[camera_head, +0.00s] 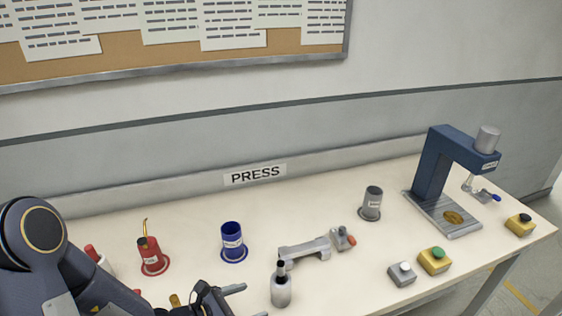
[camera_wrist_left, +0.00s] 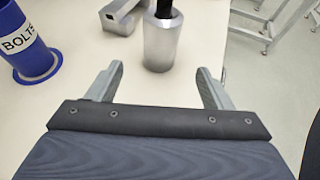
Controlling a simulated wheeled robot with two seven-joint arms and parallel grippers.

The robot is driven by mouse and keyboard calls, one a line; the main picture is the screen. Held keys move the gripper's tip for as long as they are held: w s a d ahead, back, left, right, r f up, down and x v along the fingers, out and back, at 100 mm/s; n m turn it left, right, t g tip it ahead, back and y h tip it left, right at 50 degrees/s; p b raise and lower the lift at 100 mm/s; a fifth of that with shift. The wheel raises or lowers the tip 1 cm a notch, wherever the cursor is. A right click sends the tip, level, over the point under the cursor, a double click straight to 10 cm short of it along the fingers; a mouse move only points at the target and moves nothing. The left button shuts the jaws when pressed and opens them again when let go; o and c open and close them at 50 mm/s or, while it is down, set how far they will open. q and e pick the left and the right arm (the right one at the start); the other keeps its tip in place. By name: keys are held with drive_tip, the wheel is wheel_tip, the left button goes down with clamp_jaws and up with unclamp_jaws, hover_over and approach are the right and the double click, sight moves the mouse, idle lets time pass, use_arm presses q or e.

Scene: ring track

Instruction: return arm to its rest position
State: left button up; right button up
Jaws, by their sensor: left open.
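My left arm (camera_head: 85,277) reaches in from the lower left in the head view. Its gripper (camera_head: 250,301) is low over the front of the table, partly cut off by the lower edge. In the left wrist view the two fingers of the left gripper (camera_wrist_left: 160,69) are spread apart with nothing held between them. A grey metal bottle with a black top (camera_wrist_left: 163,40) stands upright just beyond the fingertips. It also stands to the right of the gripper in the head view (camera_head: 281,291). My right gripper is not in view.
A blue bolts cup (camera_head: 233,240), a red oil can (camera_head: 151,255), a grey cup (camera_head: 371,202) and a grey clamp-like fixture (camera_head: 305,250) stand on the table (camera_head: 200,210). A blue press (camera_head: 433,165) and several button boxes (camera_head: 434,260) are at the right.

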use_arm(q)
drive_tip(key=shift+s+a+r, duration=0.2)
drive_tip(key=shift+s+a, duration=0.05)
drive_tip(key=shift+a, duration=0.15)
drive_tip(key=s+r+m+g+h, duration=0.1)
drive_tip(key=s+r+m+g, duration=0.3)
drive_tip(key=s+r+m, duration=0.8)
drive_tip(key=s+a+r+m+y, duration=0.1)
drive_tip(key=s+a+m+y, duration=0.1)
drive_tip(key=a+m+y, duration=0.2)
drive_tip(key=s+a+r+m+t+y, duration=0.1)
drive_tip(key=s+a+m+y, duration=0.2)
drive_tip(key=a+m, duration=0.4)
drive_tip(key=shift+s+a+t+y, duration=0.25)
drive_tip(key=shift+t+y, duration=0.05)
drive_tip(key=shift+y, duration=0.3)
